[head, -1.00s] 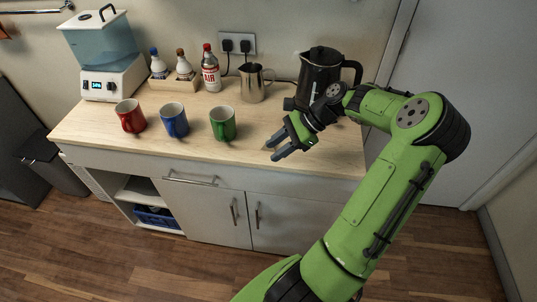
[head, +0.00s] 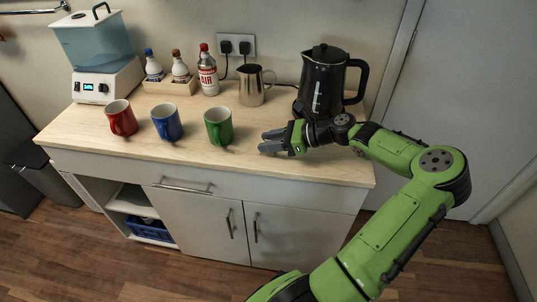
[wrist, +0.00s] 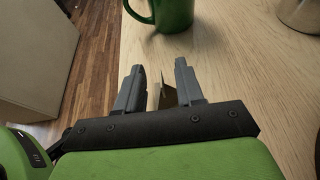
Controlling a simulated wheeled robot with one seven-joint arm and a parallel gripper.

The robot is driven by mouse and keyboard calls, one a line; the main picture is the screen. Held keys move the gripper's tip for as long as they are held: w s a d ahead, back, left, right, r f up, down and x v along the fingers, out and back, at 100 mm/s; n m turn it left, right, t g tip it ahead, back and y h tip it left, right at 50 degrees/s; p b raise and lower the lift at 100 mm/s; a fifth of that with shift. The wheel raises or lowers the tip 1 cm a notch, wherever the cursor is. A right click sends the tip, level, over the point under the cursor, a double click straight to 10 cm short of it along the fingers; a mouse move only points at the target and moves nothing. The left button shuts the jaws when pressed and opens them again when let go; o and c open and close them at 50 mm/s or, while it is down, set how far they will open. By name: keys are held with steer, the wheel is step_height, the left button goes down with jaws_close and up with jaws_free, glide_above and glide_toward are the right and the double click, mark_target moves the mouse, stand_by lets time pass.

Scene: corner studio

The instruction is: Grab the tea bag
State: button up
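My gripper (head: 266,142) is low over the worktop, to the right of the green mug, with its fingers pointing left. In the wrist view the two fingers (wrist: 158,72) stand apart. A small brown and pale piece, which looks like the tea bag (wrist: 168,94), lies between them, closer to the right finger. Its lower part is hidden by the gripper body, and I cannot tell whether a finger touches it. I cannot make it out in the head view. The green mug (head: 219,128) stands just beyond the fingertips; its base also shows in the wrist view (wrist: 174,14).
A blue mug (head: 167,123) and a red mug (head: 121,117) stand further left. The worktop front (head: 200,165) is clear.

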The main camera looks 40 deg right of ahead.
steer(key=x, duration=0.2)
steer(key=shift+w+a+f, duration=0.1)
steer(key=shift+w+f, duration=0.05)
steer(key=shift+f, duration=0.1)
steer(key=shift+r, duration=0.1)
jaws_close()
